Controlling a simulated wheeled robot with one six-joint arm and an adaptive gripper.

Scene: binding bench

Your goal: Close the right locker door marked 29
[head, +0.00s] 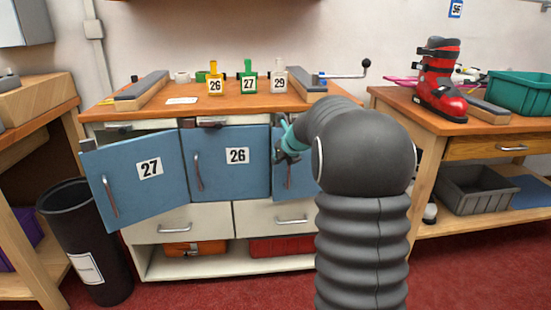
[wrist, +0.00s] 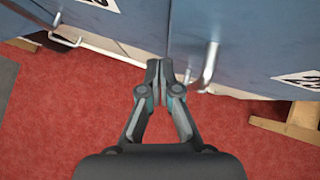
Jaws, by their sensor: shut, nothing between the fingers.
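The right locker door (head: 293,182) is blue and at the right of the row, mostly hidden behind my arm in the head view. In the wrist view, the panel right of the seam (wrist: 240,40) appears to be this door, with a metal handle (wrist: 209,65) near its left edge and a partly cut-off number label. I cannot tell how far it stands open. My gripper (head: 280,155) is shut and empty in front of the door's left side. Its closed tips (wrist: 160,68) are left of the handle; contact with the door is unclear.
The door marked 27 (head: 130,190) swings outward at the left; the door marked 26 (head: 226,180) is in the middle. Drawers (head: 270,212) lie below. A black bin (head: 90,250) stands left. The right bench (head: 440,122) holds a red boot (head: 441,88). Red floor is clear in front.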

